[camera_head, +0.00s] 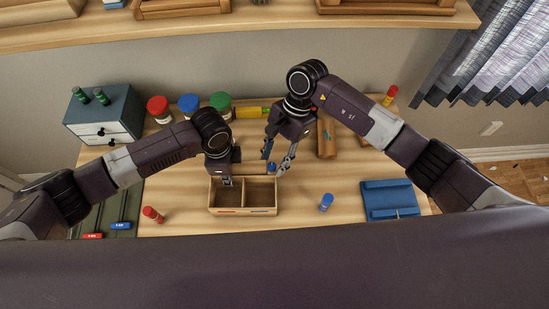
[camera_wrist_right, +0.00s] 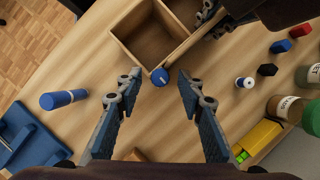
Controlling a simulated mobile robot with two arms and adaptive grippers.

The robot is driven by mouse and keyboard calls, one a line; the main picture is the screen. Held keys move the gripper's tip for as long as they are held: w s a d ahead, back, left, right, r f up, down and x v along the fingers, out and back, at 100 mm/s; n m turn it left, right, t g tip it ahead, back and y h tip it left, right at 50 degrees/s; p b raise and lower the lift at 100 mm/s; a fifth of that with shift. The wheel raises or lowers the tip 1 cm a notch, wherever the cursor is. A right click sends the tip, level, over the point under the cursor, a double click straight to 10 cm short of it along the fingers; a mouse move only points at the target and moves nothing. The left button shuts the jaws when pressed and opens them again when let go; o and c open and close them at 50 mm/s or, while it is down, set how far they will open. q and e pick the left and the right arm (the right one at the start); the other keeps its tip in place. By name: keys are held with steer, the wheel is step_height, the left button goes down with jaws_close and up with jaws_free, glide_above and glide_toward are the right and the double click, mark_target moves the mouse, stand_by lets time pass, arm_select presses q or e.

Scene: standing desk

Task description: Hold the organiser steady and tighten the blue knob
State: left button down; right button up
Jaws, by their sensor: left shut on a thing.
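The organiser (camera_head: 246,211) is an open wooden box with two compartments, at the front middle of the desk. The blue knob (camera_head: 272,167) shows at its back right side; in the right wrist view the knob (camera_wrist_right: 160,77) is at the box's corner. My left gripper (camera_head: 227,182) points down at the organiser's back left and is shut on its wall; the contact is partly hidden. My right gripper (camera_head: 276,164) is open over the knob. In the right wrist view its fingers stand apart on both sides of the knob, with gaps to it.
A blue tray (camera_head: 388,201) lies at the right. Lidded jars (camera_head: 189,107) and a drawer unit (camera_head: 104,113) stand at the back left. A shelf (camera_head: 270,29) hangs above.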

jaws_close()
steer(key=shift+m, duration=0.3)
steer(key=m, duration=0.1)
steer(key=m+t, duration=0.1)
steer(key=m, duration=0.1)
steer(key=shift+s+d+m+y, duration=0.15)
steer(key=shift+m+y, duration=0.15)
steer(key=shift+y, duration=0.1)
steer(key=m+t, duration=0.1)
steer(key=m, duration=0.1)
steer(key=m+t, duration=0.1)
steer(key=m, duration=0.1)
steer(key=shift+s+m, duration=0.2)
steer(key=shift+m, duration=0.2)
jaws_free()
